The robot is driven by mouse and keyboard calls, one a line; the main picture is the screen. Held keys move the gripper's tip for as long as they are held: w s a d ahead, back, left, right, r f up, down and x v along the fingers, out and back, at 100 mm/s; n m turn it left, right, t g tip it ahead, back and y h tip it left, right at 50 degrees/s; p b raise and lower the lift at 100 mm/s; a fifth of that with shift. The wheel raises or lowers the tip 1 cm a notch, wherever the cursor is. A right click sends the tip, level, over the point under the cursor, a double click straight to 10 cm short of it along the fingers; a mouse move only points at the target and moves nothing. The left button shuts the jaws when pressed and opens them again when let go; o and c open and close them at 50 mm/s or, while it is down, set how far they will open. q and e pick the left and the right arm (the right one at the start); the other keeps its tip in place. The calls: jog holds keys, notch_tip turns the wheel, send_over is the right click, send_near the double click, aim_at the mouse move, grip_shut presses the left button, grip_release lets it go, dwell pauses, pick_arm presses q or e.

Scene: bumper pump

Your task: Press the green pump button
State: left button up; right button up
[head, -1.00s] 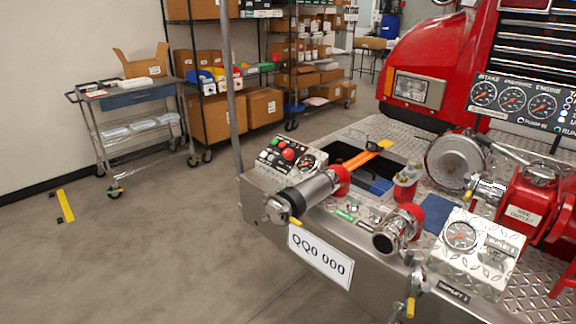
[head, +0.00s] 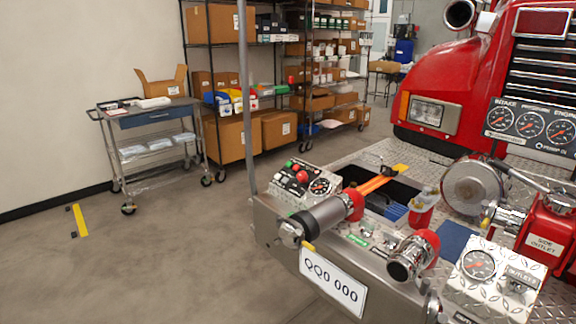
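A small control panel (head: 321,196) sits on the left corner of the red truck's metal bumper. It carries red knobs (head: 302,177), a round gauge (head: 320,186) and small dark switches. A small green button (head: 289,164) shows at the panel's far left edge; its label is too small to read. Neither of my grippers is in view, and nothing of mine covers the panel.
A vertical grey pole (head: 246,100) stands just left of the panel. A capped pipe fitting (head: 325,214) juts out in front of it. A steel cart (head: 150,118) and shelves with boxes (head: 232,143) stand behind.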

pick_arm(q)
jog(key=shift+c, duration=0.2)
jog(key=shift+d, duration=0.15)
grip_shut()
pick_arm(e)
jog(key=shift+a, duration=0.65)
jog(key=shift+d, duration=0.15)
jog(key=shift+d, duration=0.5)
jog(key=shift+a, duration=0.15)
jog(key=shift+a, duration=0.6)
